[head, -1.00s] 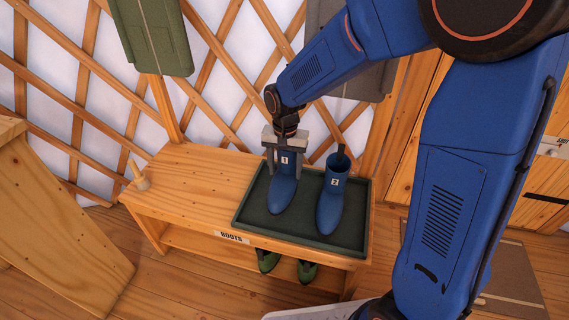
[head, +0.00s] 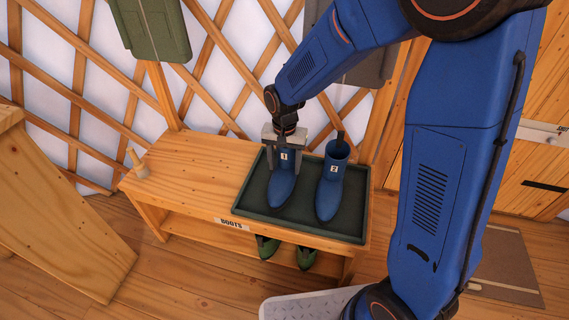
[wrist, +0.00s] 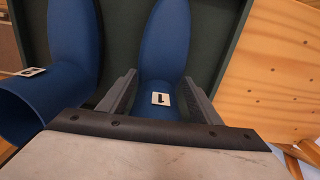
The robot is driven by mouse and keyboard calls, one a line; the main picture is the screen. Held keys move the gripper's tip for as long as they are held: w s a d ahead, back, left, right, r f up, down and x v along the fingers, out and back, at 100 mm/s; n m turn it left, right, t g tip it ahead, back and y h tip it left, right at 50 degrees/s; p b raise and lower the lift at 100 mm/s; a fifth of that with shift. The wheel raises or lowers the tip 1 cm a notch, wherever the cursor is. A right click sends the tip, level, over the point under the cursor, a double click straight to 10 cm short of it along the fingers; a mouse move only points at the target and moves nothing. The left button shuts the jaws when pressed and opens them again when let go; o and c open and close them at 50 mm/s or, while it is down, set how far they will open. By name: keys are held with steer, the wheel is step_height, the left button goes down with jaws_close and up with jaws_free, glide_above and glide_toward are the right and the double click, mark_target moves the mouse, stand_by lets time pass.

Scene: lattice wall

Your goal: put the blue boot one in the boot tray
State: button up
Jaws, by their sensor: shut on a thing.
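The blue boot one (head: 281,190), marked with a white "1" label, stands upright in the dark green boot tray (head: 350,228) on the wooden bench, in its left part. My gripper (head: 285,165) comes from above and is shut on the boot's shaft, one finger on each side. In the wrist view the boot (wrist: 165,50) lies between my fingers (wrist: 160,82), its label towards the camera. The boot's top is partly hidden by my gripper. Its sole seems to rest on the tray floor, but the contact is hidden.
A blue boot two (head: 329,195) stands in the tray just right of boot one. A wooden peg (head: 139,166) stands on the bench's bare left part. Green shoes (head: 268,247) sit under the bench.

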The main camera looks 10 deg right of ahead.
steer(key=shift+f, duration=0.55)
stand_by(0.5)
steer(key=o, duration=2)
steer(key=shift+r, duration=3.45)
steer(key=shift+r, duration=0.1)
step_height(320, 180, up, 17)
steer(key=s+d+r+n+t, duration=0.2)
steer(key=s+d, duration=0.9)
steer(key=d, duration=0.2)
steer(key=s+d+f+t, duration=0.1)
steer(key=s+d, duration=0.1)
steer(key=s, duration=0.2)
steer(key=s+d+f+n+t, duration=0.1)
steer(key=s+d+f, duration=0.1)
steer(key=s, duration=0.3)
steer(key=s+d+f+n, duration=0.1)
steer(key=s+d+f, duration=0.1)
steer(key=s+d, duration=0.2)
steer(key=shift+s+d+t, duration=0.1)
steer(key=shift+s+t, duration=0.3)
